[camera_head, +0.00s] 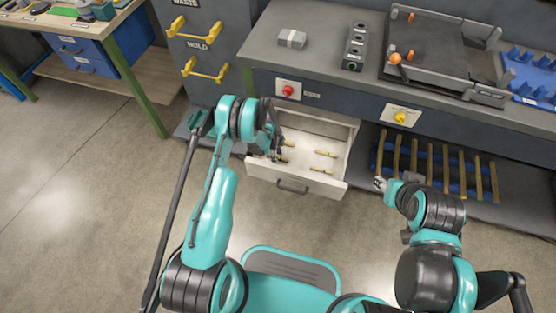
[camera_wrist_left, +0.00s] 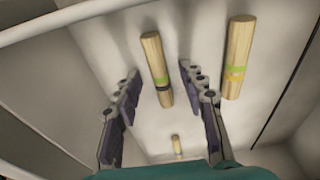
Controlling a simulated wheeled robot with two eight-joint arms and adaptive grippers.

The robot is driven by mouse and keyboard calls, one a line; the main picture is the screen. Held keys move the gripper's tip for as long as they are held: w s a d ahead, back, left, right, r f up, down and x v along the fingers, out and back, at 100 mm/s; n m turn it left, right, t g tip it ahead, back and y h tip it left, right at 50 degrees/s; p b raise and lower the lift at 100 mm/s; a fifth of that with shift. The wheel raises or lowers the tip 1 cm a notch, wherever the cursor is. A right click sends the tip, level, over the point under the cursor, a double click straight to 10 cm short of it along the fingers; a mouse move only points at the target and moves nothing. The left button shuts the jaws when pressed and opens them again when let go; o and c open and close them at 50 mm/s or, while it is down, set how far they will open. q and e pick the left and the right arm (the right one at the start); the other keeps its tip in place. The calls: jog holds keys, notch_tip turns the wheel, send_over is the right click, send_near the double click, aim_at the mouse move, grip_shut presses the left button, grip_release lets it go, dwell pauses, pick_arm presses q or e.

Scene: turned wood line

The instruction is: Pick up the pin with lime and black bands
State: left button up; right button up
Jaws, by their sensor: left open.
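The pin with lime and black bands (camera_wrist_left: 157,70) lies in the open drawer (camera_head: 301,183). In the left wrist view it shows between the two fingers of my left gripper (camera_wrist_left: 160,73), with a gap on each side. My left gripper (camera_head: 275,150) is open and reaches down into the left part of the drawer.
A third pin (camera_wrist_left: 176,146) with a dark band lies near the bottom of the wrist view. Pale drawer walls stand close around my left gripper. A rack with wooden sticks (camera_head: 429,165) is right of the drawer. The counter (camera_head: 330,70) overhangs the drawer's back.

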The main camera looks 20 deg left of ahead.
pick_arm(q)
jog(key=shift+r, duration=0.1)
jog(key=c, duration=0.9)
jog(key=shift+c, duration=0.2)
